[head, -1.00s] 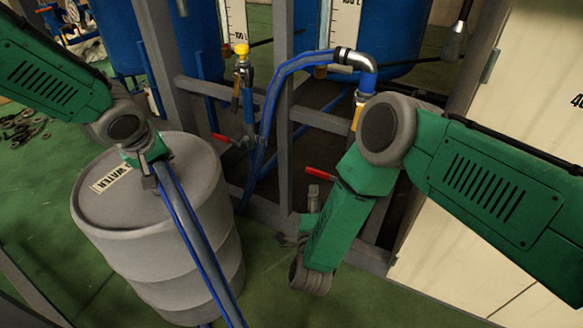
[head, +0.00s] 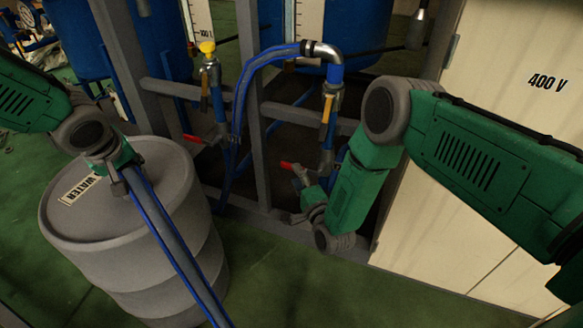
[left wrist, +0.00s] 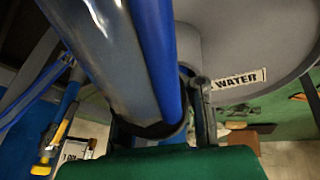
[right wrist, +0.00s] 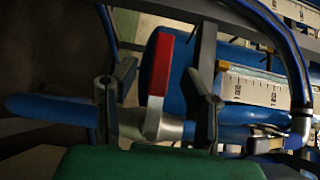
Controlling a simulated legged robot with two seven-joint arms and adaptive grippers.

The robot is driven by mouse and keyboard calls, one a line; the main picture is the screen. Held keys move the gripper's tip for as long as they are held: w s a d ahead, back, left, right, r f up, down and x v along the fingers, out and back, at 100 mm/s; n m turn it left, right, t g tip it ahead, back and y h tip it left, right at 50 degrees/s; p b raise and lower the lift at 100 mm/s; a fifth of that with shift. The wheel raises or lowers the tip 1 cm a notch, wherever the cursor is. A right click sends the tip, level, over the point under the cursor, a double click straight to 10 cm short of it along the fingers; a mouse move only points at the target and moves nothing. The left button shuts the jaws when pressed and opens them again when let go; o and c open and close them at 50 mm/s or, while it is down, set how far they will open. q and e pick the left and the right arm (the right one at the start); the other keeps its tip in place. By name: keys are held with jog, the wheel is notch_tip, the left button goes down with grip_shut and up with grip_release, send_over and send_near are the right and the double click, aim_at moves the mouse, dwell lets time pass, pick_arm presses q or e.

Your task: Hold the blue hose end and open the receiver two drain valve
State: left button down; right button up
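The blue hose (head: 165,235) runs down from my left gripper (head: 116,180) beside the drum. The left wrist view shows the hose (left wrist: 140,60) between the fingers of my left gripper (left wrist: 160,118), which is shut on it. A drain valve with a red handle (head: 288,165) sits low on the right-hand pipe. My right gripper (head: 312,205) is just below it. In the right wrist view, the red handle (right wrist: 159,65) stands between the spread fingers of my right gripper (right wrist: 160,95). The metal valve body (right wrist: 148,125) lies near the palm. I cannot tell whether a finger touches it.
A grey drum (head: 120,250) labelled WATER stands under my left gripper. Another red-handled valve (head: 192,138) is on the left pipe. Grey frame posts (head: 251,110) stand near the right arm. A cream cabinet (head: 500,130) is at right. Green floor (head: 270,270) is clear in front.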

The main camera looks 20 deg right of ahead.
jog(key=shift+w, duration=2.1)
grip_shut()
jog(key=shift+f, duration=0.1)
